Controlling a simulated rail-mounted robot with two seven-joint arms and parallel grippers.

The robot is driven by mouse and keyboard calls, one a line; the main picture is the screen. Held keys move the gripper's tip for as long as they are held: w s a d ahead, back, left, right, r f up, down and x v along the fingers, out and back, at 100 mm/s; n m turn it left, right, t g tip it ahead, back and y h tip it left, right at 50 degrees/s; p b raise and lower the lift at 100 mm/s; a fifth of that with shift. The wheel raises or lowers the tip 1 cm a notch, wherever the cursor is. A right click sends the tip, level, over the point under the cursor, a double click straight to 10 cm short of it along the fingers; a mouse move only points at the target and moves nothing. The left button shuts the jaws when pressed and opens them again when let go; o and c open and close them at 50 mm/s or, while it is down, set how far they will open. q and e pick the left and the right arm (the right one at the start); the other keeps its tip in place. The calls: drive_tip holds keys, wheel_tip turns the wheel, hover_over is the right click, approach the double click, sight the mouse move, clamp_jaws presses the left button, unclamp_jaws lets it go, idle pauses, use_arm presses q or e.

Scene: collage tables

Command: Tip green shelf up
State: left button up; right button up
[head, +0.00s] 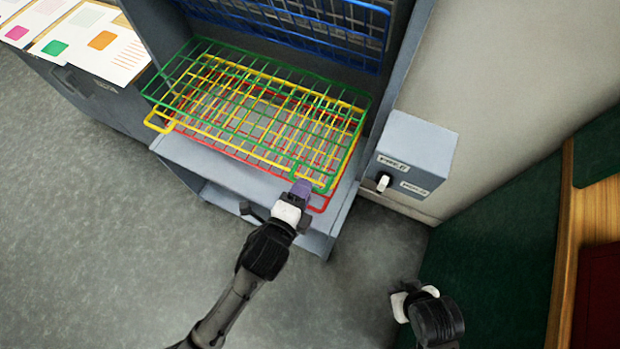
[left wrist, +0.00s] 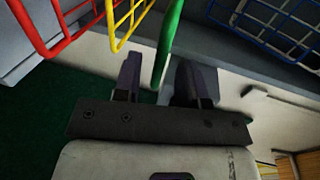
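The green shelf (head: 228,125) is a wire rack lying roughly level, topmost of the lowered racks in the grey frame in the head view. My left gripper (head: 301,188) is at its front right corner. In the left wrist view, a green bar (left wrist: 167,45) of the shelf runs between the two spread fingers of my left gripper (left wrist: 158,70), with gaps beside it. The left gripper is open; whether a finger touches the bar is unclear. My right gripper (head: 402,300) is low at the right, away from the shelf; its fingers are not clear.
A yellow rack (head: 158,122) and a red rack (head: 322,203) lie below the green one. A blue rack (head: 300,22) stands tipped up at the back. A grey switch box (head: 415,150) is right of the frame. Printed sheets (head: 95,45) lie on a table at left.

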use_arm(q)
drive_tip(key=shift+b+x, duration=0.5)
drive_tip(key=shift+x, duration=1.7)
drive_tip(key=shift+c, duration=0.5)
drive_tip(key=c, duration=0.5)
drive_tip(key=shift+f, duration=0.15)
clamp_jaws()
